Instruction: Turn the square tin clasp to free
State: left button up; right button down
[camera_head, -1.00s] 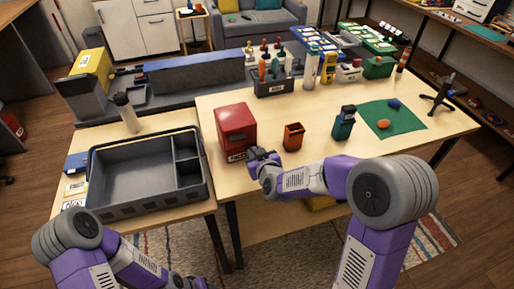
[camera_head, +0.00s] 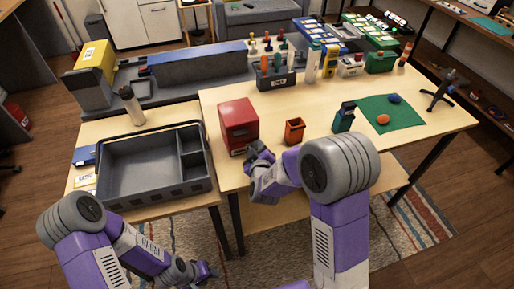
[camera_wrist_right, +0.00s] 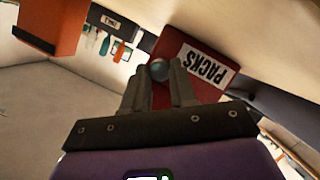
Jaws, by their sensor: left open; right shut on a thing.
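The square tin is a red box (camera_head: 238,124) standing on the wooden table, left of the orange cup. In the right wrist view the tin (camera_wrist_right: 184,50) carries a white label reading PACKS. A small round grey clasp knob (camera_wrist_right: 158,70) shows at its front, between my right fingertips. My right gripper (camera_head: 257,150) is at the tin's lower front right corner. In the wrist view this gripper (camera_wrist_right: 160,80) is shut on the clasp. Which way the clasp points cannot be told. My left gripper (camera_head: 209,271) is open and empty, low in front of the tables, away from the tin.
An orange cup (camera_head: 294,131) and a teal container (camera_head: 343,117) stand right of the tin. A green mat (camera_head: 405,118) lies further right. A grey tray (camera_head: 130,195) is on the left table. A tool caddy (camera_head: 277,80) stands behind. Bare tabletop surrounds the tin.

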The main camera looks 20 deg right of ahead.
dwell(0.3)
jog(key=c, duration=0.9)
grip_release()
jog(key=shift+s, duration=0.1)
jog(key=p+v, duration=0.1)
jog(key=v, duration=0.6)
jog(key=shift+s+a+r, duration=0.1)
jog(key=shift+s, duration=0.1)
